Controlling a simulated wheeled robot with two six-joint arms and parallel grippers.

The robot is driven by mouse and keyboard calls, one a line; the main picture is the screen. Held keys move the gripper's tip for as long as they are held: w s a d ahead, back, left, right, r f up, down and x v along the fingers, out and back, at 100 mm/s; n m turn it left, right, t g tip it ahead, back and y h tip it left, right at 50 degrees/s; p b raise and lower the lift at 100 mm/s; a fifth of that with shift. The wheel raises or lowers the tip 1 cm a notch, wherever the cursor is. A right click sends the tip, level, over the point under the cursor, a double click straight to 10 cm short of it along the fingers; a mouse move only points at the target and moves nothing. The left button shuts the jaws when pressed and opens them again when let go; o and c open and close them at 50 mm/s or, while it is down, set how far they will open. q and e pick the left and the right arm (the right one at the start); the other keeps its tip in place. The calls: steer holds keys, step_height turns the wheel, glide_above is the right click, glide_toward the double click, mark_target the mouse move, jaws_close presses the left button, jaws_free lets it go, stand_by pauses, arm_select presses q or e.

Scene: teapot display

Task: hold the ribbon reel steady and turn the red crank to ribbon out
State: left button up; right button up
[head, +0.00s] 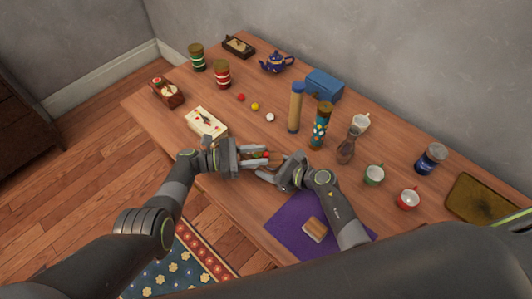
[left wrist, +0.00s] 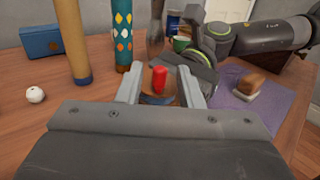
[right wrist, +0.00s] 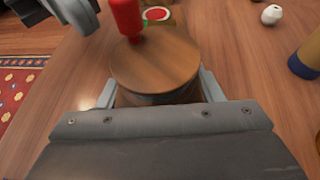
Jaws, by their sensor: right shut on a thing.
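The ribbon reel is a round wooden drum (right wrist: 155,62) in the right wrist view, with a red crank knob (right wrist: 127,17) standing near its rim. My right gripper (right wrist: 157,88) is shut on the drum, one finger on each side. In the head view the reel is mostly hidden between the two grippers; the red knob (head: 266,154) shows there. My left gripper (left wrist: 160,88) is open, its fingers on either side of the red knob (left wrist: 159,78), with gaps visible. No loose ribbon can be made out.
A purple mat (head: 285,228) with a small brown-and-white block (head: 314,229) is at the front right. A tan cylinder (head: 296,110), a patterned cylinder (head: 320,127) and a whisk (head: 347,146) stand behind. Small balls lie mid-table.

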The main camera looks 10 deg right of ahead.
arm_select(q)
steer(key=shift+s+d, duration=0.15)
steer(key=shift+d, duration=1.2)
steer(key=shift+c, duration=0.3)
jaws_close()
steer(key=shift+s+f+n+t, duration=0.1)
steer(key=shift+s+n+t, duration=0.1)
steer(key=shift+n+t, duration=0.8)
steer(key=shift+o, duration=0.3)
jaws_free()
steer(key=shift+a, duration=0.1)
steer(key=a, duration=1.2)
steer(key=shift+s, duration=0.15)
